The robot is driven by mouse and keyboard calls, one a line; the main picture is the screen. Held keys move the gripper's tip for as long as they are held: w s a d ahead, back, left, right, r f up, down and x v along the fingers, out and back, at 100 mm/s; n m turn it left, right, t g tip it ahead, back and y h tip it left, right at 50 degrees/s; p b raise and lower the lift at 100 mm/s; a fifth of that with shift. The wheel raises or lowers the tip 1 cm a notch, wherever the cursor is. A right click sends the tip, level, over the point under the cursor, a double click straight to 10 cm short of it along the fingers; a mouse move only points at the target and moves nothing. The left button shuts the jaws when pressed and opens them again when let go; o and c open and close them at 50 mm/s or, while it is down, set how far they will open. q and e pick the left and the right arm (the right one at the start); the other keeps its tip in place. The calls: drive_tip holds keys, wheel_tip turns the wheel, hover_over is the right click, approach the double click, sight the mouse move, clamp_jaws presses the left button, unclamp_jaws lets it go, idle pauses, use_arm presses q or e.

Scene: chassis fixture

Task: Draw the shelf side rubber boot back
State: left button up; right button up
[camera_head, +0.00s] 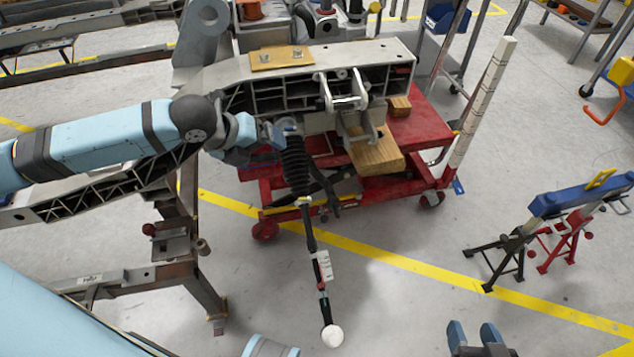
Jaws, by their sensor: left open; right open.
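A black ribbed rubber boot (296,170) hangs from the silver end of a steering rack under the chassis beam. A thin dark tie rod (312,240) runs down from the boot to a white ball-like end (332,336). My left gripper (279,133) is at the boot's upper end, beside the rack housing. Its jaws are open, but the fingertips are partly hidden there, and I cannot tell whether they touch the boot. My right gripper (475,335) is open and empty at the bottom edge, well away from the boot.
The grey chassis beam (300,70) spans above a red lift cart (425,125) with wooden blocks (376,155). A metal stand (185,245) is at left. Blue and red trestles (560,225) stand at right. The floor between cart and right gripper is clear.

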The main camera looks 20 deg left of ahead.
sight(288, 164)
use_arm(q)
drive_tip(key=b+x, duration=0.1)
drive_tip(key=x, duration=0.3)
drive_tip(key=b+x, duration=0.1)
drive_tip(key=x, duration=0.3)
drive_tip(key=b+x, duration=0.2)
drive_tip(key=x, duration=0.2)
drive_tip(key=shift+w+a+f, duration=0.15)
drive_tip(key=shift+f, duration=0.3)
drive_tip(key=shift+w+d+f, duration=0.2)
drive_tip(key=shift+w+f, duration=0.1)
drive_tip(key=shift+f, duration=0.1)
use_arm(e)
drive_tip(key=w+a+r+t+y, duration=0.2)
drive_tip(key=a+r+t, duration=0.1)
drive_tip(key=r, duration=0.4)
drive_tip(key=shift+r+t+y, duration=0.2)
drive_tip(key=shift+t+y, duration=0.2)
drive_tip(key=shift+a, duration=0.1)
